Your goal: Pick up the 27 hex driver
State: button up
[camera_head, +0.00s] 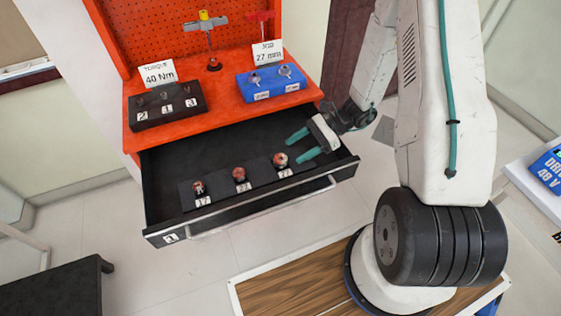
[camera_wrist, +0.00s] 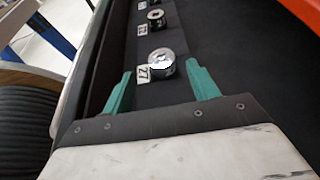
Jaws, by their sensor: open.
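The 27 hex driver (camera_head: 280,159) stands at the right end of a row in the open black drawer, behind a label that reads 27. In the wrist view the driver (camera_wrist: 161,63) is a round silver socket beside its label, just beyond and between the fingertips. My gripper (camera_head: 297,145) has teal fingers spread apart, at the right side of the drawer near the driver. The wrist view shows my gripper (camera_wrist: 160,80) open, with nothing held. I cannot tell from these views whether a finger touches the driver.
Two more drivers, labelled 22 (camera_head: 239,174) and 17 (camera_head: 198,187), stand to the left in the drawer (camera_head: 165,160). Above is an orange bench (camera_head: 222,85) with a black holder (camera_head: 167,107) and a blue holder (camera_head: 271,83). The drawer's left rear is bare.

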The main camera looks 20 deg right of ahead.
aim_at(278, 159)
jog(key=x, duration=0.4)
jog(key=shift+w+a+f, duration=0.1)
jog(key=shift+a, duration=0.1)
jog(key=c, duration=1.1)
